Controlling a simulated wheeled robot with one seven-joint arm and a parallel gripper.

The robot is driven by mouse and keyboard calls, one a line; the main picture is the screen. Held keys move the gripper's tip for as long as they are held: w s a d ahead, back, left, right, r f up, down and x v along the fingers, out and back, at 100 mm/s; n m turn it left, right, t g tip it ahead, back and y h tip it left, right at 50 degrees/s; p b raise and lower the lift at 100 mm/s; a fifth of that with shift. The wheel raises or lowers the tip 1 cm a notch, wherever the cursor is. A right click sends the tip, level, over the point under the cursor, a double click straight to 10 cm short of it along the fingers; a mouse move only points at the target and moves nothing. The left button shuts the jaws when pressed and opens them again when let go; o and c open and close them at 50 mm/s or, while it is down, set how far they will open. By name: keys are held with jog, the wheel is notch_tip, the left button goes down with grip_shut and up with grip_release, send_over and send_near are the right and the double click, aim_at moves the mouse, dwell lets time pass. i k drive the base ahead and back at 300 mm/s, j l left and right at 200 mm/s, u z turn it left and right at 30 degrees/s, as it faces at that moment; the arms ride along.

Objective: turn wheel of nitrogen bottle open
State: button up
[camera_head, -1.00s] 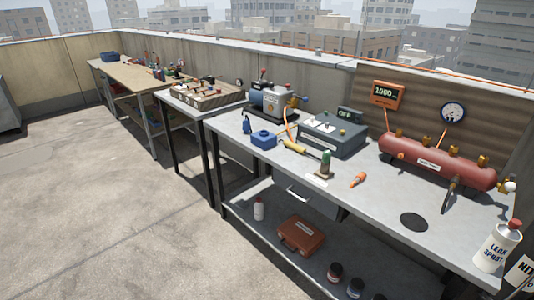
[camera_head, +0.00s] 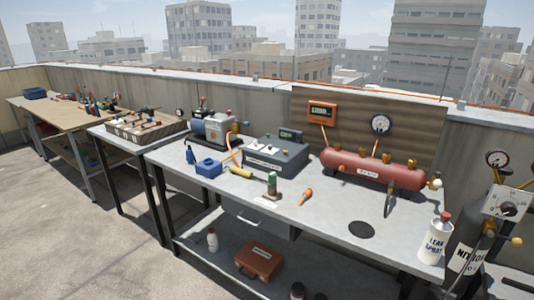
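The nitrogen bottle (camera_head: 464,256) stands at the right, beyond the right end of the metal workbench. It is dark with a white label that is partly cut off and reads "NIT". A grey box with a round dial (camera_head: 508,208) and a gauge (camera_head: 497,158) stand in front of and above it. Brass fittings show around the box. I cannot tell which part is the bottle's wheel; it may be hidden behind the box. My gripper is not in view.
The metal workbench (camera_head: 318,221) holds a red manifold tank (camera_head: 370,172), a grey device (camera_head: 276,158), a vacuum pump (camera_head: 212,130) and a leak spray can (camera_head: 436,242). A red case (camera_head: 259,262) lies on its lower shelf. Open concrete floor (camera_head: 60,235) lies at left.

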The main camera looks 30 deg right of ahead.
aim_at(506, 171)
jog(key=z, duration=1.85)
jog(key=i+j+z, duration=0.15)
jog(key=i+j, duration=0.15)
jog(key=i+j+z, duration=0.2)
jog(key=j, duration=0.25)
jog(key=i+j, duration=0.1)
jog(key=i, duration=0.15)
jog(key=l, duration=0.15)
jog(key=j, duration=0.2)
